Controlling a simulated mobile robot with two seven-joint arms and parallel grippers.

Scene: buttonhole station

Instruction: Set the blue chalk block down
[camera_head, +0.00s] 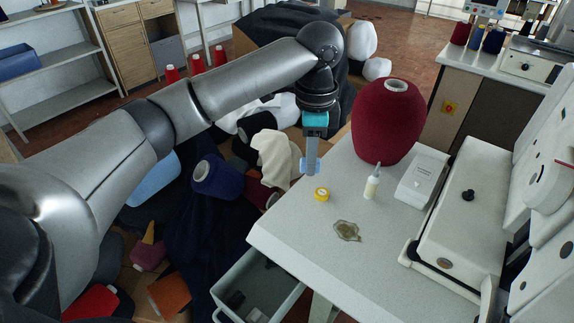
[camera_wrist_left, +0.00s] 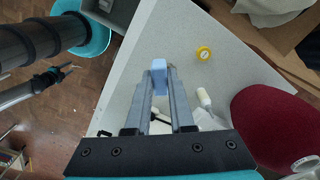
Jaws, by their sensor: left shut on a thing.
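The blue chalk block (camera_head: 302,166) is pale blue and small. My left gripper (camera_head: 310,168) is shut on it, pointing down over the far left part of the light grey table (camera_head: 290,235). The left wrist view also shows the block (camera_wrist_left: 159,66) between the fingertips (camera_wrist_left: 160,78), with the table top (camera_wrist_left: 190,25) behind it. The fingers partly hide the block. I cannot tell how high it is above the table.
A yellow round item (camera_head: 321,194) lies close to the gripper. A small white bottle (camera_head: 371,187), a large dark red cone (camera_head: 388,125), a white box (camera_head: 422,180) and an olive flat piece (camera_head: 347,231) are on the table. The table's front left is bare.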

